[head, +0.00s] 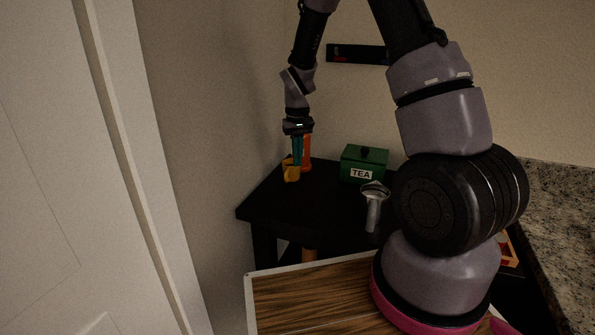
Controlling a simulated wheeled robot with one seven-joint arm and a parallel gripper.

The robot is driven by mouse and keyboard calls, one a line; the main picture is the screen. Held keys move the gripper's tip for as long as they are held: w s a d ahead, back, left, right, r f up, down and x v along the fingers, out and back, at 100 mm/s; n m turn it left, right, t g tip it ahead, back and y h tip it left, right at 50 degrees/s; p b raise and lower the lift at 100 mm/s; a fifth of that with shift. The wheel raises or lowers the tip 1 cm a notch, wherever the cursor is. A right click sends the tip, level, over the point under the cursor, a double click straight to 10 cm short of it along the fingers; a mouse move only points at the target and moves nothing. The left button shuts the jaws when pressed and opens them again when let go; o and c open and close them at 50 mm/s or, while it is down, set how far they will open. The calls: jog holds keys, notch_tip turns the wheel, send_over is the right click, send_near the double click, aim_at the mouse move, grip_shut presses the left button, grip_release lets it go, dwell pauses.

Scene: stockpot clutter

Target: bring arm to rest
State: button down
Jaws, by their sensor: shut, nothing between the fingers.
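My arm rises from its base at the right and reaches over a black table (325,212) in the corner. My gripper (297,148) points down at the table's back left and is shut, with nothing held. Teal, orange and yellow shapes show at its end. An orange upright piece (307,152) stands close on its right, and a yellow piece (291,172) is low by its tip. I cannot tell whether they touch the gripper.
A green TEA box (364,164) stands at the table's back. A grey, round-headed thing (374,205) is right of centre. A wood-grained panel (310,298) is in front. A white door (75,180) is left, a granite counter (565,220) right. A black bar (355,54) is on the wall.

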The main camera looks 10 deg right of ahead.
jog(key=s+d+r+m+t+y, duration=0.1)
jog(key=s+d+r, duration=0.15)
jog(key=r, duration=0.75)
jog(key=s+d+r+m+t, duration=0.15)
jog(key=s+r, duration=0.25)
jog(key=r, duration=0.5)
jog(key=s+d+r+m+t, duration=0.1)
jog(key=s+r+t, duration=0.1)
jog(key=s+r, duration=0.3)
jog(key=s+d+r+m+t+y, duration=0.1)
jog(key=s+r, duration=0.5)
jog(key=s, duration=0.7)
jog(key=shift+s+r+t, duration=0.3)
jog(key=shift+t, duration=0.55)
